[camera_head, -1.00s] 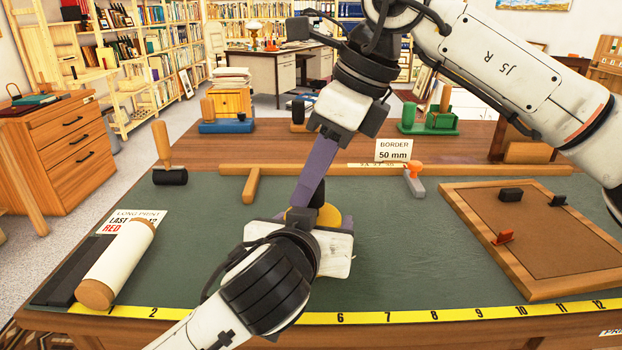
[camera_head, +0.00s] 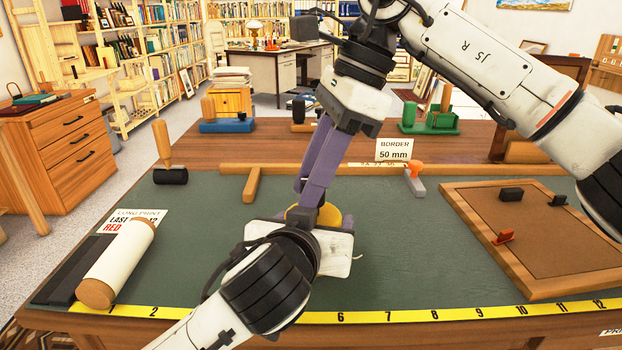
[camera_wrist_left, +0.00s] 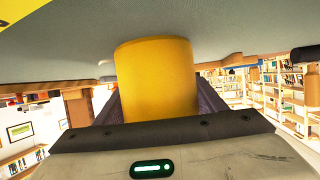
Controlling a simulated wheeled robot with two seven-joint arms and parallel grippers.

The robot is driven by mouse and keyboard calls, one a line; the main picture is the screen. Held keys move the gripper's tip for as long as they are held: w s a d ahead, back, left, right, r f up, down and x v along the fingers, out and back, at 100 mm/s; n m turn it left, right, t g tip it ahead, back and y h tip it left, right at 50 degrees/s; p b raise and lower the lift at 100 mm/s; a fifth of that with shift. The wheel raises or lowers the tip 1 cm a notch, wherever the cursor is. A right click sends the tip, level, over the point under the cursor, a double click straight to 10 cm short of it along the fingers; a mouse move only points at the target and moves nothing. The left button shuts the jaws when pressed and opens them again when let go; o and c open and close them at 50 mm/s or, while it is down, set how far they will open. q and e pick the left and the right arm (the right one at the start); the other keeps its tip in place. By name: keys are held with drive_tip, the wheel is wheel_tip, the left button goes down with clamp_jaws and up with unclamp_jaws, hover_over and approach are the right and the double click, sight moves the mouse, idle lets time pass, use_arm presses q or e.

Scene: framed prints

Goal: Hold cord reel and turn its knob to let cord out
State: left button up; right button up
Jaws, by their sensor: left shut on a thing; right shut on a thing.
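The yellow cord reel (camera_head: 330,216) sits low over the green mat, mostly hidden behind my left wrist. My left gripper (camera_wrist_left: 160,105) is shut on the reel, with a purple finger on each side of its yellow body (camera_wrist_left: 155,75) in the left wrist view. My right gripper (camera_head: 308,204) points down from above, its purple fingertips at the top of the reel. It is shut on the reel's knob, which the fingers hide. A small pale bit by the left gripper's right side may be cord; it is too small to tell.
A white roll (camera_head: 118,262) lies at left on the green mat (camera_head: 410,250). A wooden-framed board (camera_head: 545,240) with small blocks lies at right. A wooden bar (camera_head: 300,170), brayer (camera_head: 170,177) and orange-topped tool (camera_head: 414,180) are behind. Mat right of the reel is clear.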

drive_tip(key=o, duration=1)
drive_tip(key=shift+o, duration=0.2)
drive_tip(key=v, duration=0.8)
drive_tip(key=shift+w+r, duration=0.1)
drive_tip(key=shift+c, duration=1.4)
drive_tip(key=a+f+m, duration=0.1)
drive_tip(key=f+m, duration=0.1)
drive_tip(key=f, duration=0.1)
drive_tip(key=a+f+m+t, duration=0.1)
drive_tip(key=f+m, duration=0.1)
drive_tip(key=f, duration=0.1)
drive_tip(key=f+m+t, duration=0.1)
drive_tip(key=f+m, duration=0.1)
drive_tip(key=f, duration=0.1)
drive_tip(key=shift+s+a, duration=0.35)
drive_tip(key=shift+a, duration=0.05)
